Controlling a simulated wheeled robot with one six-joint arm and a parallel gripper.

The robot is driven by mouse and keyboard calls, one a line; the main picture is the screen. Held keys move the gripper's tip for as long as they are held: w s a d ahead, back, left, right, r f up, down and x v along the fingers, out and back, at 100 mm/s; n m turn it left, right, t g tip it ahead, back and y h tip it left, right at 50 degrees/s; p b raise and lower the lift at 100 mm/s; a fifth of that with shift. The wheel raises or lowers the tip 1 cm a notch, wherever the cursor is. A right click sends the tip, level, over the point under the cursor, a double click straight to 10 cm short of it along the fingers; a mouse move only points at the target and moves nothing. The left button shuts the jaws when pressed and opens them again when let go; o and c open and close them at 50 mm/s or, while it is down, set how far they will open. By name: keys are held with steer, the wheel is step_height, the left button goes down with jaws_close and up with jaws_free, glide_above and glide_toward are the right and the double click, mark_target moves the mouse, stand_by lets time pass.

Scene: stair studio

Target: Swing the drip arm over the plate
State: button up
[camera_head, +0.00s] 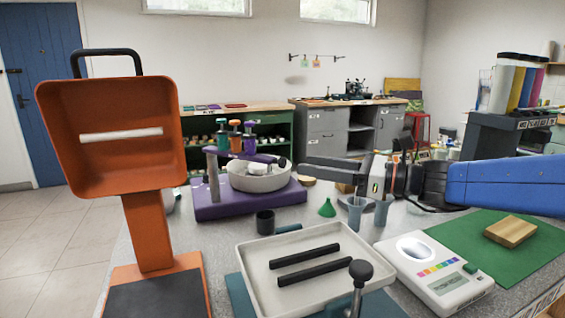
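A purple-based machine (235,207) stands on the far part of the worktop. Its pale round bowl (258,182) holds a light plate (254,169), partly hidden. A grey post (213,178) rises at the machine's left. The purple drip arm (243,155) runs from the post top to the right, across the bowl in this view, with teal, orange and purple bottles (235,137) on it. My gripper (312,164) reaches in from the right, pointing left, with its dark fingers right of the bowl. I see no contact with the drip arm. The finger gap is unclear.
Small grey cups (355,213) and a green funnel (327,208) stand under and near my gripper. A white tray (262,282) with black bars lies in front. An orange hooded stand (150,225) rises at left. A white meter (432,275) sits at right.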

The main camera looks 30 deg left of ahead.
mark_target(286, 162)
steer(key=a, duration=0.5)
steer(key=s+a, duration=0.1)
steer(key=a, duration=0.2)
steer(key=shift+w, duration=0.1)
jaws_close()
